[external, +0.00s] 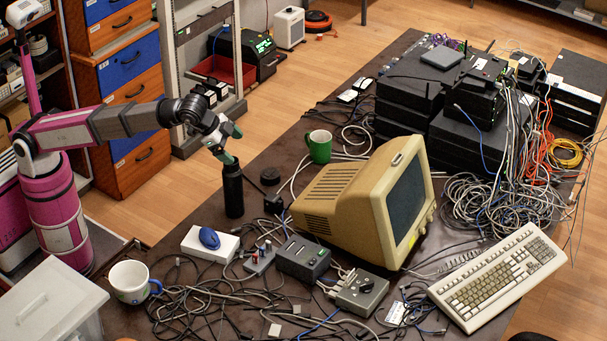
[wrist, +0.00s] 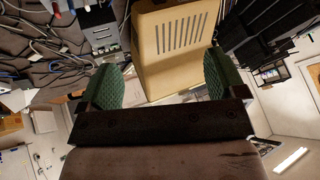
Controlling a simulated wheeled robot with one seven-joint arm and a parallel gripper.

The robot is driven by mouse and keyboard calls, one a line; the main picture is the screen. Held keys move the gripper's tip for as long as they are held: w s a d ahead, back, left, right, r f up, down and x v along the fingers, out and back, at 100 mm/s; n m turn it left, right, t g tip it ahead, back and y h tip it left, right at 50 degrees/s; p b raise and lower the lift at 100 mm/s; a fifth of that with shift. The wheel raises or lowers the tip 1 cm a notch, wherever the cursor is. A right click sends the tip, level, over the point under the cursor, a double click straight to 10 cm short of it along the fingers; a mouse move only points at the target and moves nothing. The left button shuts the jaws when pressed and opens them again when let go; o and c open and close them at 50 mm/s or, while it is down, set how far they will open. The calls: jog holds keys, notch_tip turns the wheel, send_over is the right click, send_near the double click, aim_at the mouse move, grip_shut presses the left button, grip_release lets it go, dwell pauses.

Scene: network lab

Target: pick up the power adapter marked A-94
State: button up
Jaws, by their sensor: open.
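No A-94 marking is legible in either view. A small black block (external: 273,203), possibly a power adapter, lies among cables between the black bottle and the beige monitor. My gripper (external: 229,145) is in the air just above the black bottle (external: 232,190), up and left of that block. In the wrist view my gripper (wrist: 160,80) has its two green-padded fingers wide apart, with nothing held between them. Beyond them is the beige monitor's vented housing (wrist: 172,40). I cannot pick out the marked adapter in the wrist view.
The dark table (external: 185,225) is crowded with tangled cables. A green mug (external: 319,146), the beige monitor (external: 345,195), a dark box (external: 302,258) and a white mug (external: 131,281) stand around. Stacked black devices (external: 410,95) are at the back, a keyboard (external: 500,275) at right.

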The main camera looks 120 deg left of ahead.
jog(key=w+a+r+m+g+y, duration=0.1)
jog(key=w+r+m+g+y, duration=0.25)
jog(key=m, duration=0.65)
jog(key=w+a+r+m+g+y, duration=0.25)
jog(key=w+m+y, duration=0.2)
jog(key=m, duration=0.55)
send_near(270, 203)
jog(key=shift+w+a+f, duration=0.2)
jog(key=shift+w+a, duration=0.05)
jog(key=shift+a, duration=0.5)
jog(key=shift+a+f+y, duration=0.15)
jog(key=shift+f+y, duration=0.05)
jog(key=shift+y, duration=0.1)
jog(key=x, duration=0.5)
jog(key=shift+s+x, duration=0.1)
jog(key=shift+x, duration=1.25)
jog(key=shift+s+x, duration=0.15)
jog(key=shift+x, duration=1.2)
jog(key=shift+f, duration=0.1)
jog(key=c, duration=1.1)
